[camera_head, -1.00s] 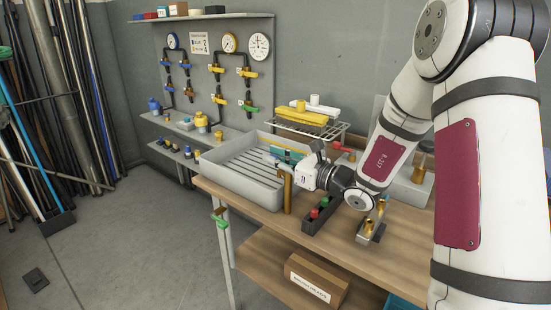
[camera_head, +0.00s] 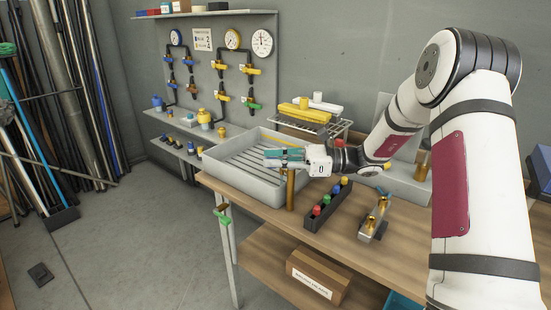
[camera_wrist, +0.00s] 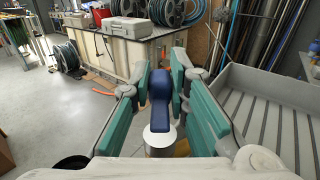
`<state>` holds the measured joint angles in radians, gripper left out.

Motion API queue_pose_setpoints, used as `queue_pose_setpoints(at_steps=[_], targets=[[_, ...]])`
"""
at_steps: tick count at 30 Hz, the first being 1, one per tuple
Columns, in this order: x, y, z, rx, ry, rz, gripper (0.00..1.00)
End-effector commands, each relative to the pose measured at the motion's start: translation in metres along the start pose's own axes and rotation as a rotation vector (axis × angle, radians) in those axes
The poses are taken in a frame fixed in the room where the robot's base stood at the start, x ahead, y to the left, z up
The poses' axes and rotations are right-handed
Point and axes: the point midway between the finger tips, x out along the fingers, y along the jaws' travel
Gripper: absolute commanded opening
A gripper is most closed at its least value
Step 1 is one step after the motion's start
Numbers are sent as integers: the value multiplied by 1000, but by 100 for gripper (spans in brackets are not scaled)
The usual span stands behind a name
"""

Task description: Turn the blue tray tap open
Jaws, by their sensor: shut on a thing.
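The blue tray tap shows in the wrist view as a blue lever handle (camera_wrist: 160,88) with a round metal part at its near end. In the head view its brass post (camera_head: 291,188) stands upright at the front right of the grey tray (camera_head: 240,187). My gripper (camera_head: 284,157) is level above the post, beside the tray's right end. In the wrist view its teal finger pads (camera_wrist: 160,80) lie on both sides of the handle, and it is shut on the handle. In the head view the fingers hide the handle.
A dark rack with coloured knobs (camera_head: 325,206) and a small block with brass fittings (camera_head: 375,217) stand right of the post. A wire shelf with yellow pieces (camera_head: 308,112) is behind. A wall board carries several gauges and taps (camera_head: 222,70).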

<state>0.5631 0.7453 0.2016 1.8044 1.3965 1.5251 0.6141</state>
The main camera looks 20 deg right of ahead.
Motion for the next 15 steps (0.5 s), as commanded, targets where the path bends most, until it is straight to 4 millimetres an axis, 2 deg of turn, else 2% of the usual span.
queue_pose_setpoints(at_steps=[15], targets=[[-4, 18, -3, 0, 1, 468, 0]])
